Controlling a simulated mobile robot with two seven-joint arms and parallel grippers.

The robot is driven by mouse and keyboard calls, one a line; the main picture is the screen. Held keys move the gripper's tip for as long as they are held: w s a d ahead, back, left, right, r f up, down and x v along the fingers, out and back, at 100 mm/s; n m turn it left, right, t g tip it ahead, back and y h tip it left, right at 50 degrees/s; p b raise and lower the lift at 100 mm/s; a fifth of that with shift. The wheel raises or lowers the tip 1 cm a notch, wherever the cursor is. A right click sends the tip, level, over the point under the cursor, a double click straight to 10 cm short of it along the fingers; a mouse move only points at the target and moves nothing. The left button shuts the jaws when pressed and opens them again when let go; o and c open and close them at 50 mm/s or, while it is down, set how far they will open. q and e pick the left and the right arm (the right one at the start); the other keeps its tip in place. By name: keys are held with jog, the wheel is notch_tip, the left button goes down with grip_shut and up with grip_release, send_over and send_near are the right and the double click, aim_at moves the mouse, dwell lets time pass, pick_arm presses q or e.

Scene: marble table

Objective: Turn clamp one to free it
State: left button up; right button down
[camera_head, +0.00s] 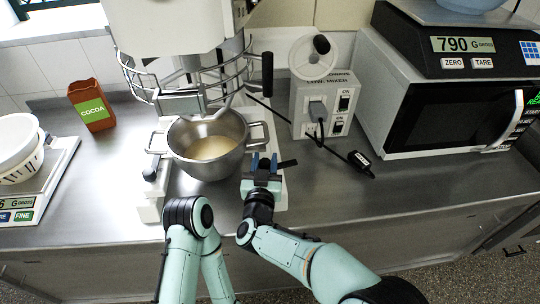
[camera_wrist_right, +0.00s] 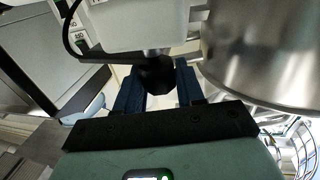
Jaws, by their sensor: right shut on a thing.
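A steel mixing bowl (camera_head: 207,146) with pale contents sits under the mixer's white head (camera_head: 175,25). A clamp with a dark handle (camera_head: 288,163) is at the bowl's right side, and another clamp knob (camera_head: 150,173) is at its left. My right gripper (camera_head: 264,160) is at the right clamp, just right of the bowl. In the wrist view its blue fingers (camera_wrist_right: 158,84) are on both sides of the clamp's black knob (camera_wrist_right: 153,73), shut on it. The bowl's wall (camera_wrist_right: 262,60) is close beside. My left gripper is not visible.
A brown cocoa box (camera_head: 91,105) and a scale (camera_head: 40,185) with a white bowl stand at left. A switch box (camera_head: 322,105) with a black cable and plug (camera_head: 360,160) is behind right. A microwave (camera_head: 440,100) stands at right. The front right counter is clear.

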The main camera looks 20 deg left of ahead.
jog(key=shift+r+m+t+h+p, duration=0.15)
jog(key=shift+m+t+h+p, duration=0.25)
jog(key=shift+m+h+p, duration=0.95)
jog(key=shift+h+b, duration=0.45)
jog(key=shift+b, duration=0.05)
jog(key=c, duration=0.8)
grip_release()
